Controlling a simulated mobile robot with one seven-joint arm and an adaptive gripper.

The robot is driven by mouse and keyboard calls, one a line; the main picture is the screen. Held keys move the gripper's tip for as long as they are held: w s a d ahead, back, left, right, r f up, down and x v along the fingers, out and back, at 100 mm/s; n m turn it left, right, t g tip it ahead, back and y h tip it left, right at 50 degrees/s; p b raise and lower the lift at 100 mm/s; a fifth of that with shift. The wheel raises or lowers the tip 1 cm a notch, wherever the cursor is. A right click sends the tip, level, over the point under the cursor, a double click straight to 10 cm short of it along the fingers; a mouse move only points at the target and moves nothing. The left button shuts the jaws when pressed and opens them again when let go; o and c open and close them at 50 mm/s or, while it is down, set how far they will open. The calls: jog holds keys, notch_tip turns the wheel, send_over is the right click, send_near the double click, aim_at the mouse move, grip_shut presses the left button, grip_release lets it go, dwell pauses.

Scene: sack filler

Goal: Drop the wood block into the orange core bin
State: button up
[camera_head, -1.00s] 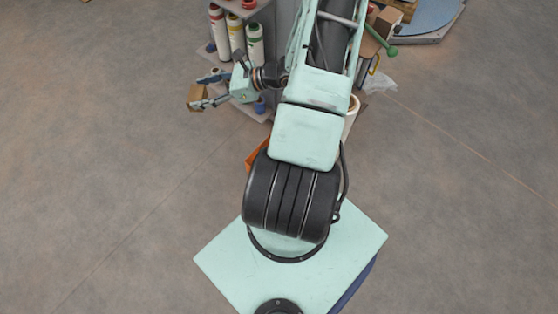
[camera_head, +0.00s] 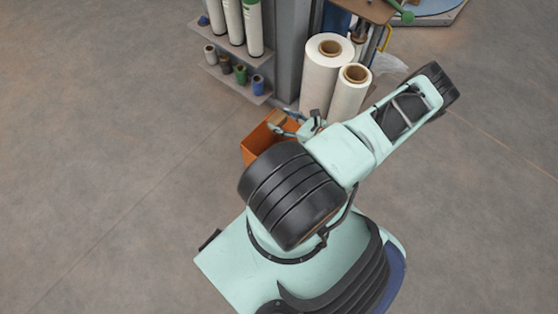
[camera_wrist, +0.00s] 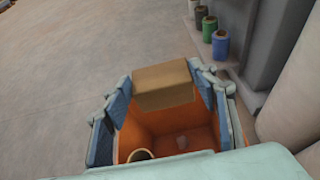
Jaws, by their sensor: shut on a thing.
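The wood block (camera_wrist: 163,84) is a light brown box held between the two blue-padded fingers of my gripper (camera_wrist: 165,95) in the wrist view. In the head view the block (camera_head: 277,117) and my gripper (camera_head: 284,125) show small above the orange core bin (camera_head: 254,142). The bin is an open orange box on the floor, partly hidden by my arm. In the wrist view the bin's inside (camera_wrist: 150,120) lies below the block, with a core ring (camera_wrist: 139,155) and a small pale thing in it.
Two large white film rolls (camera_head: 325,75) stand just behind the bin beside a grey column (camera_head: 288,50). Shelves at the left hold white tubes (camera_head: 233,22) and small coloured spools (camera_head: 240,74). Floor to the left is clear.

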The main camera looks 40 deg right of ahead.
notch_tip(320, 180, down, 6)
jog(key=b, duration=0.4)
jog(key=shift+b, duration=0.3)
jog(key=o, duration=1.2)
jog(key=shift+o, duration=0.2)
jog(key=shift+s, duration=0.1)
jog(key=v, duration=1.2)
